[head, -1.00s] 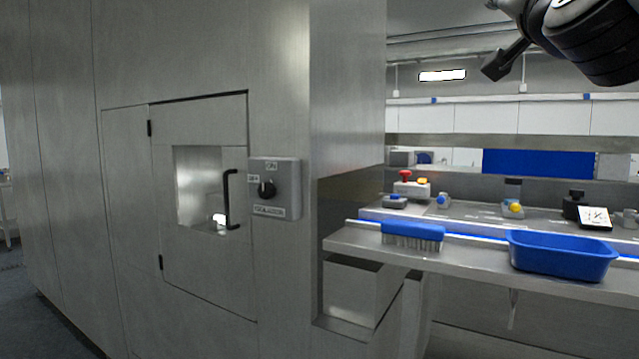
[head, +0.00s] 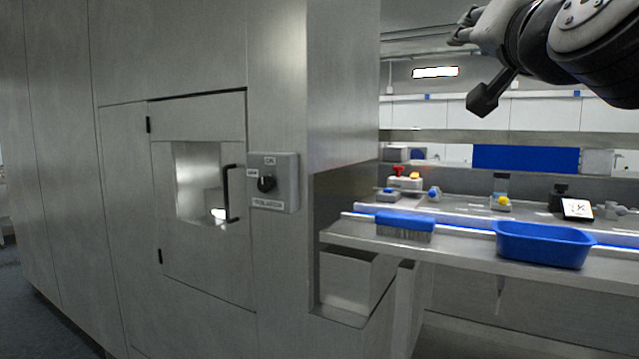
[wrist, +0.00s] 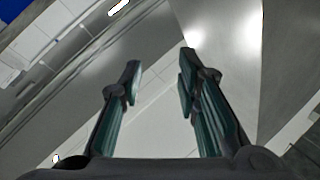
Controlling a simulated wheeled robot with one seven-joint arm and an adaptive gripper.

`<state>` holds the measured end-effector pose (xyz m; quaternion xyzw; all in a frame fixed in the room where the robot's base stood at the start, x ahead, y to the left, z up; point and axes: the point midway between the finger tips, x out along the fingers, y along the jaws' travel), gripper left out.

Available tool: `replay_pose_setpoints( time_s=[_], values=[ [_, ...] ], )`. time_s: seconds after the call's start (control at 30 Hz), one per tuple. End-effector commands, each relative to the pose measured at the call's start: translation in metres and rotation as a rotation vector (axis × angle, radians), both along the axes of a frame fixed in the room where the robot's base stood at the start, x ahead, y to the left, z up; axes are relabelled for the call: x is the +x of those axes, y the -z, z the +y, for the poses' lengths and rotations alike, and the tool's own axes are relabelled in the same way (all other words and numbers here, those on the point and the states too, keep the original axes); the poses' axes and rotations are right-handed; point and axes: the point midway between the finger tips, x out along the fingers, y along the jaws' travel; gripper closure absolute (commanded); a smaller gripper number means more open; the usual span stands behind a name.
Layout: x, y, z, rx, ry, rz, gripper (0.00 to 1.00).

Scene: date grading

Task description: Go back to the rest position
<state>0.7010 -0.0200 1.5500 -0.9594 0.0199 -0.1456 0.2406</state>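My gripper (wrist: 160,82) shows in the wrist view with its two fingers apart and nothing between them. It is tilted, facing walls and ceiling lights. In the head view my arm reaches in from the upper right, and the gripper end (head: 466,28) is high above the bench, near the top edge. It is clear of everything there, and its fingers are too small to read in that view.
A steel cabinet with a windowed door (head: 203,215) and a rotary switch box (head: 273,182) fills the left.

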Motion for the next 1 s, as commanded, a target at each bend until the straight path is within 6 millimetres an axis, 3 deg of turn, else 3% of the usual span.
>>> replay_pose_setpoints(
  time_s=[0.27, 0.37, 0.47, 0.67, 0.8, 0.9, 1.0],
  values=[
    [0.005, 0.019, 0.002, -0.017, -0.01, 0.04, 0.7],
    [0.004, 0.035, 0.008, -0.04, -0.031, 0.095, 0.7],
    [-0.001, 0.074, 0.019, -0.087, -0.079, 0.225, 0.7],
    [-0.043, 0.198, 0.04, -0.222, -0.2, 0.628, 0.7],
    [-0.095, 0.28, 0.041, -0.302, -0.263, 0.918, 0.7],
    [-0.138, 0.328, 0.036, -0.348, -0.295, 1.112, 0.7],
    [-0.177, 0.363, 0.028, -0.383, -0.315, 1.274, 0.7]
  ],
)
